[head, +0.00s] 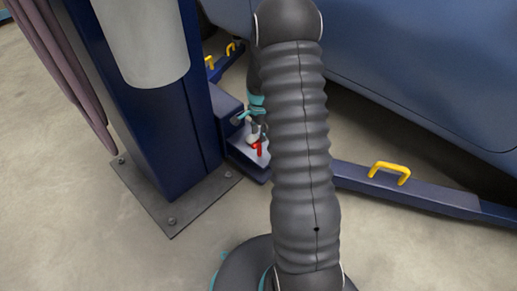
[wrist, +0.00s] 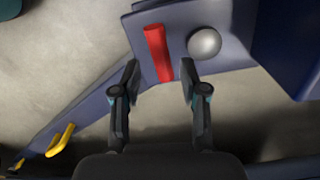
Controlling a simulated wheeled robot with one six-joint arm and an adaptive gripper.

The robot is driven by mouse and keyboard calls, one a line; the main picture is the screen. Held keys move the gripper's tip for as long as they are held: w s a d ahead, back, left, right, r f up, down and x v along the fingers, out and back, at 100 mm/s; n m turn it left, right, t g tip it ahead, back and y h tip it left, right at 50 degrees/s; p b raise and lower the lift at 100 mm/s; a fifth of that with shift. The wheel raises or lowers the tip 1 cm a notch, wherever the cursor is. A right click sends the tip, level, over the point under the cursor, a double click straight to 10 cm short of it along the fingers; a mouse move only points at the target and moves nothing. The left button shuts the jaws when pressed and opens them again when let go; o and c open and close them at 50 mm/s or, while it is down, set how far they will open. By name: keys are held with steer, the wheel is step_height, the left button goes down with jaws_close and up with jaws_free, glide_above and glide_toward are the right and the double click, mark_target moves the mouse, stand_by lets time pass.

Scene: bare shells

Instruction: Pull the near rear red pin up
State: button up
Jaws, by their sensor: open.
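The red pin (wrist: 158,52) stands on the blue lift arm's end block, beside a silver round knob (wrist: 204,43) in the wrist view. My gripper (wrist: 160,75) is open, its two fingertips on either side of the pin's lower end in the picture. I cannot tell how deep the fingers sit relative to the pin, and no contact shows. In the head view the red pin (head: 258,148) is small and partly hidden beside my arm. My gripper (head: 250,128) shows only in part there, just above the pin.
A blue post (head: 155,110) on a bolted floor plate (head: 180,212) stands at the left. A blue lift arm (head: 430,200) with a yellow handle (head: 390,170) runs right, under a blue car body (head: 420,60). Another yellow handle (wrist: 62,139) shows lower left in the wrist view.

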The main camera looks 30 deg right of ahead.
mark_target(259, 155)
step_height(259, 155, down, 9)
steer(key=shift+r+b, duration=0.1)
steer(key=shift+b, duration=0.4)
jaws_close()
